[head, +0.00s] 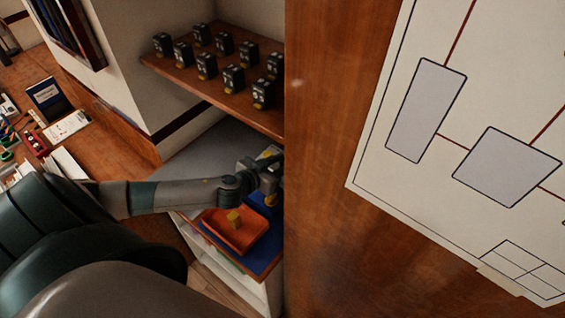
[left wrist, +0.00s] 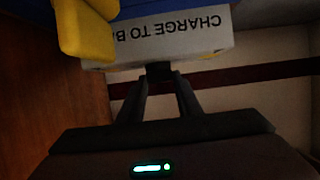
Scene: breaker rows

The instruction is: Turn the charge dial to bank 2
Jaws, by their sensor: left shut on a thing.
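In the left wrist view a pale box (left wrist: 190,36) carries upside-down lettering that reads "CHARGE TO B…", cut off by a yellow part (left wrist: 85,30). My left gripper (left wrist: 160,76) has its dark fingers closed together on a small dark piece at the box's lettered face, which I take for the charge dial. The dial's pointer and setting are hidden. In the head view my left gripper (head: 270,178) is at the far end of my left arm, by the edge of the wooden panel, which hides part of that spot. My right gripper is not in view.
A wooden shelf (head: 190,84) with several black breakers is above. A large wooden panel (head: 325,200) with a diagram sheet (head: 430,190) fills the right.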

